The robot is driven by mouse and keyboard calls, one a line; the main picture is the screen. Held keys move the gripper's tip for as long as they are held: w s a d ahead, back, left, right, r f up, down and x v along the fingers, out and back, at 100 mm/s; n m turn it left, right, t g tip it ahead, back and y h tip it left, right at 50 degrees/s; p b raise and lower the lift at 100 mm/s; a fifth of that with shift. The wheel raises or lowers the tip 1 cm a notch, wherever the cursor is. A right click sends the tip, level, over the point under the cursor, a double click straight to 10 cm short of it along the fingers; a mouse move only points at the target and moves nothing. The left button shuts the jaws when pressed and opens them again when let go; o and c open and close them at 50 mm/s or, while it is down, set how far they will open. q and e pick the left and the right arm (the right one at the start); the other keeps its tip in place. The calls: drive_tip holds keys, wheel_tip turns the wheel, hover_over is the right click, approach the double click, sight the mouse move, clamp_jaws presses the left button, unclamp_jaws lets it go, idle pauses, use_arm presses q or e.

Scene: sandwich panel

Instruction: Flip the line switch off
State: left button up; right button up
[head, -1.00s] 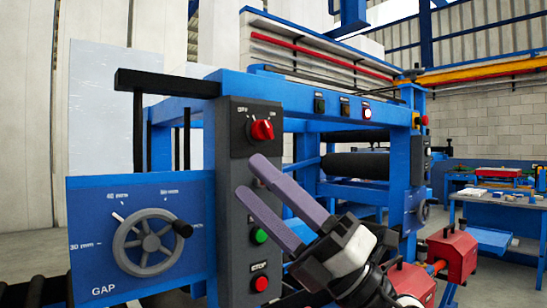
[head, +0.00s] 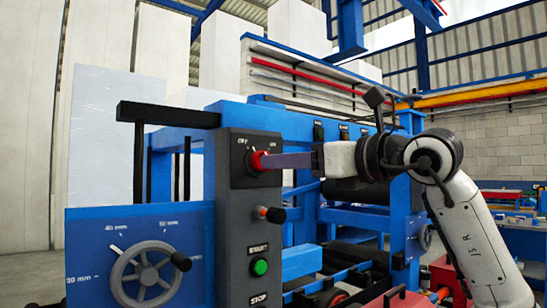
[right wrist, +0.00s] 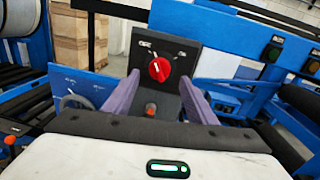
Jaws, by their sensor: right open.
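The line switch is a red rotary knob (head: 257,161) on the dark grey control post (head: 236,215), with OFF marked at its upper left and ON at its upper right. In the right wrist view the knob (right wrist: 159,69) faces me, with a pale mark on it that seems to lean toward ON. My right gripper (head: 266,161) reaches in level from the right, its purple fingertips at the knob in the head view. In the right wrist view its open fingers (right wrist: 160,80) stand on either side of the knob; contact cannot be told. My left gripper is not in view.
Below the switch, the post carries an orange-red knob (head: 272,214), a green START button (head: 260,267) and a STOP label. A GAP handwheel (head: 146,276) is on the blue panel at left. A black bar (head: 168,114) juts out beside the post's top. Blue machine frame stands behind.

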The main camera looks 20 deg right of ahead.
drive_tip(key=x, duration=0.3)
drive_tip(key=shift+w+a+p, duration=0.15)
drive_tip(key=shift+w+p, duration=0.2)
drive_tip(key=shift+w, duration=0.05)
drive_tip(key=shift+w+a, duration=0.15)
drive_tip(key=shift+w, duration=0.15)
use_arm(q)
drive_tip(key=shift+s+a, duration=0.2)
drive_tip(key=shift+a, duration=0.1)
use_arm(e)
drive_tip(key=shift+c, duration=0.4)
